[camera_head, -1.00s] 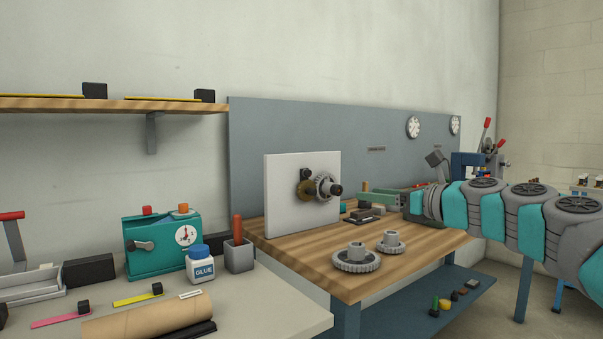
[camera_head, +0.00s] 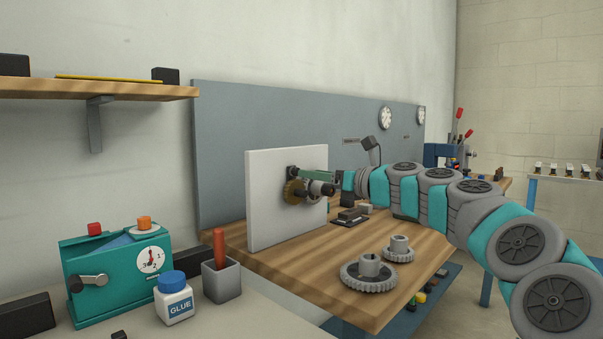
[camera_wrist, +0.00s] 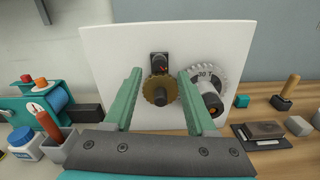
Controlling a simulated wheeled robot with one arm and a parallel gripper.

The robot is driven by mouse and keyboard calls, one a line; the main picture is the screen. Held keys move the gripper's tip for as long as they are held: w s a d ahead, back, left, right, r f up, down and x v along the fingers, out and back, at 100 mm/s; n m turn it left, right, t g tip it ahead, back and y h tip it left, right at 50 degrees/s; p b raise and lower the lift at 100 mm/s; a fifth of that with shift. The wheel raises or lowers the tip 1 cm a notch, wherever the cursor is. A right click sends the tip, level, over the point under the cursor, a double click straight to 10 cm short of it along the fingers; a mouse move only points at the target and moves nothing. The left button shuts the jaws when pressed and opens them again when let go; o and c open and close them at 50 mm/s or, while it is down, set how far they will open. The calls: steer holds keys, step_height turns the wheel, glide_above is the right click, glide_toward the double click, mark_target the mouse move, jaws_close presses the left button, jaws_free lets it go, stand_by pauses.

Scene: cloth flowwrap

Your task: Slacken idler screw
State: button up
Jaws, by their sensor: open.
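A white upright plate (camera_head: 262,205) stands on the wooden bench and carries a small brass gear (camera_head: 294,191) and a grey gear with a dark-tipped shaft (camera_head: 328,189). In the wrist view the brass gear (camera_wrist: 160,92) sits below a black block with an orange-red part (camera_wrist: 159,64). The grey gear, marked 30 T (camera_wrist: 204,73), is to its right. I cannot tell which part is the idler screw. My gripper (camera_wrist: 158,76) is open and empty, its green fingers either side of the brass gear in view. Contact with the plate cannot be told. In the head view my gripper (camera_head: 310,177) partly covers the gears.
Two loose grey gears (camera_head: 369,273) (camera_head: 397,247) lie on the wooden bench (camera_head: 300,272). A dark block (camera_head: 350,216) lies right of the plate. A teal timer box (camera_head: 115,280), glue bottle (camera_head: 173,300) and grey cup (camera_head: 221,281) stand on the nearer left table.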

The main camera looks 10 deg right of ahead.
mark_target(295, 172)
steer(key=shift+x, duration=2)
steer(key=shift+c, duration=0.3)
jaws_close()
